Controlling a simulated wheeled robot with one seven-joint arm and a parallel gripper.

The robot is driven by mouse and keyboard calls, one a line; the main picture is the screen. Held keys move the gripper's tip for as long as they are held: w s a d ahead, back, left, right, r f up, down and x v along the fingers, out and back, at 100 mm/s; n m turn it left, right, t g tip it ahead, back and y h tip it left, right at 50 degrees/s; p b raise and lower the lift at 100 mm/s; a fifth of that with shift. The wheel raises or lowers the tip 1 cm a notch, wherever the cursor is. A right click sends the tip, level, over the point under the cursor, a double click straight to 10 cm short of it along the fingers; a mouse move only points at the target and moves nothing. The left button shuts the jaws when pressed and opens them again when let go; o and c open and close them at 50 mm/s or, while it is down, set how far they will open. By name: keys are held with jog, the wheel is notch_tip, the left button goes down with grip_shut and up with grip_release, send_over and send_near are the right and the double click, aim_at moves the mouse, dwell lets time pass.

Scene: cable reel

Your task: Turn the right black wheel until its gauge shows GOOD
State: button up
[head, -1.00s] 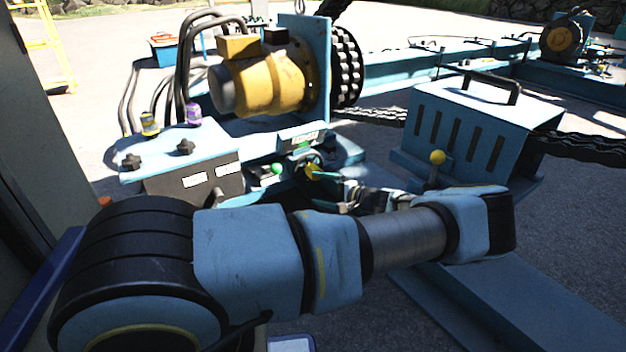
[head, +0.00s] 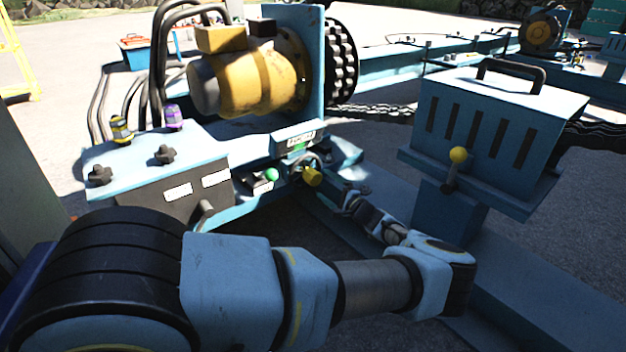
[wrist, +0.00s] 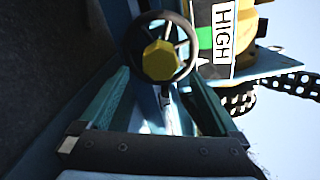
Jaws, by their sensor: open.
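A black spoked handwheel (wrist: 184,38) with a yellow hexagonal piece (wrist: 163,60) in front of it fills the top middle of the wrist view. In the head view the yellow piece (head: 312,176) and the dark wheel rim show below a small gauge box (head: 299,137) with a green patch. In the wrist view the gauge (wrist: 222,32) beside the wheel reads HIGH, next to a green area. My gripper (wrist: 160,80) is open, its two teal fingers apart, with the wheel seen between and beyond the tips. I cannot tell whether they touch it. In the head view my gripper (head: 348,198) is small and partly dark.
A green-topped lever (head: 271,174) stands just left of the wheel. A blue box with two black star knobs (head: 165,155) is farther left. A slotted blue housing (head: 480,125) with a yellow-ball lever (head: 458,156) stands to the right. A yellow motor (head: 250,82) is behind.

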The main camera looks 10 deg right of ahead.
aim_at(318, 181)
jog(key=b+x, duration=0.1)
jog(key=x, duration=0.5)
jog(key=shift+w+a, duration=0.15)
jog(key=shift+w, duration=0.05)
grip_shut()
dwell(0.5)
